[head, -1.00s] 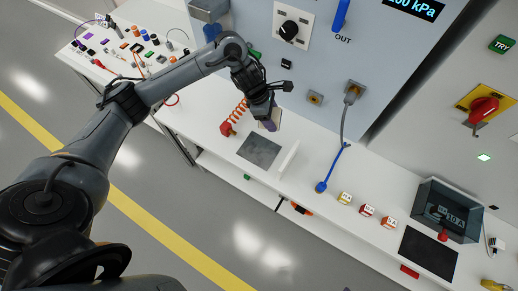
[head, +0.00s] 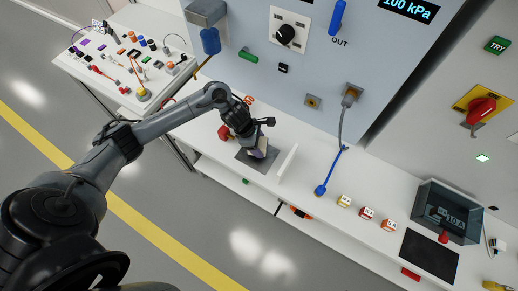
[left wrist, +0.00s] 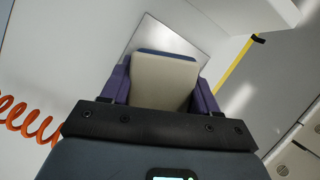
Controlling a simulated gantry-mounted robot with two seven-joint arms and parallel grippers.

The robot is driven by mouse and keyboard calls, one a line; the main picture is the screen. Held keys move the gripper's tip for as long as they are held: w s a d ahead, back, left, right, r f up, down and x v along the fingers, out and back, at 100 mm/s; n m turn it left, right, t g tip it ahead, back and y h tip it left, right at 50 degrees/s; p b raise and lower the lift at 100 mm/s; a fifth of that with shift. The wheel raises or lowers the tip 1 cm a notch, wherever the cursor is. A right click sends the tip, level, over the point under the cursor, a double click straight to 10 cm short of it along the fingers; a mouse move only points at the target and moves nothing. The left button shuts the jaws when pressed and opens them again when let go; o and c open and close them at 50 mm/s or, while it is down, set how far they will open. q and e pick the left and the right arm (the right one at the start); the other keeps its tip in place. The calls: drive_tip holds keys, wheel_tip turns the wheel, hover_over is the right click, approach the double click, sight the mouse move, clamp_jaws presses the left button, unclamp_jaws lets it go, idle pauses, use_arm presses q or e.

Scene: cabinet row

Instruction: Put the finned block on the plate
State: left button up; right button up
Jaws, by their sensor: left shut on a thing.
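My left gripper (head: 258,150) is shut on the finned block (head: 263,145), a pale beige piece, above the bench. In the left wrist view the block (left wrist: 164,82) sits between the two purple fingers (left wrist: 162,88), with a dark blue edge at its far end; its fins cannot be made out. The plate (head: 264,167) is a flat grey square on the white bench, under the gripper and partly hidden by it. It also shows as a shiny square (left wrist: 178,42) beyond the block in the left wrist view. Whether block and plate touch cannot be told. My right gripper is not in view.
A white upright panel (head: 288,163) stands just right of the plate. A red piece (head: 224,132) with an orange coil (left wrist: 25,120) is on the left. A blue plug (head: 320,190) and small labelled blocks (head: 366,212) lie farther right. The cabinet front rises behind.

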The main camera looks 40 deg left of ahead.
use_arm(q)
drive_tip(key=shift+f, duration=1.75)
drive_tip(key=shift+b, duration=0.3)
drive_tip(key=shift+f, duration=0.2)
drive_tip(key=o, duration=1.2)
drive_tip(key=shift+r, duration=0.1)
